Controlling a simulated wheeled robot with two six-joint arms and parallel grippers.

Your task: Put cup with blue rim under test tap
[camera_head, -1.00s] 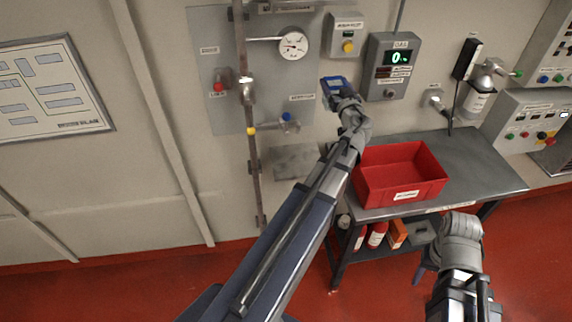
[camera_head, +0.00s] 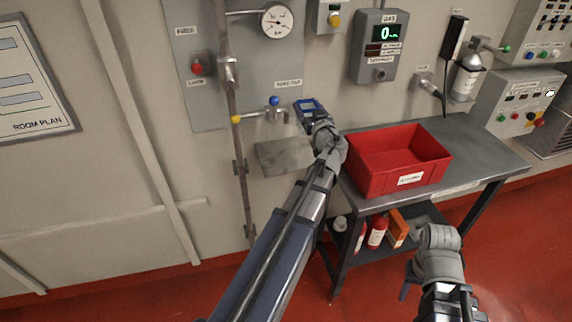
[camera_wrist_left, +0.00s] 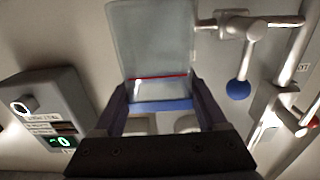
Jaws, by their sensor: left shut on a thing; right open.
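My left gripper (camera_head: 311,112) is shut on the cup with the blue rim (camera_wrist_left: 152,50). In the left wrist view, which is upside down, the cup is clear with a red line, and its blue rim lies between the fingers. In the head view its blue rim (camera_head: 309,103) shows at the fingertips; its body is mostly hidden. The test tap (camera_head: 276,114) with a blue knob is just left of the cup, at about rim height in the picture. The tap also shows beside the cup in the left wrist view (camera_wrist_left: 238,88). My right gripper (camera_head: 412,278) is open and away at the lower right.
A grey metal shelf (camera_head: 284,155) juts from the wall below the tap. A vertical pipe (camera_head: 236,150) runs left of it. A red bin (camera_head: 374,181) stands on the bench (camera_head: 484,150) to the right. A gas meter (camera_head: 379,46) is on the wall above right.

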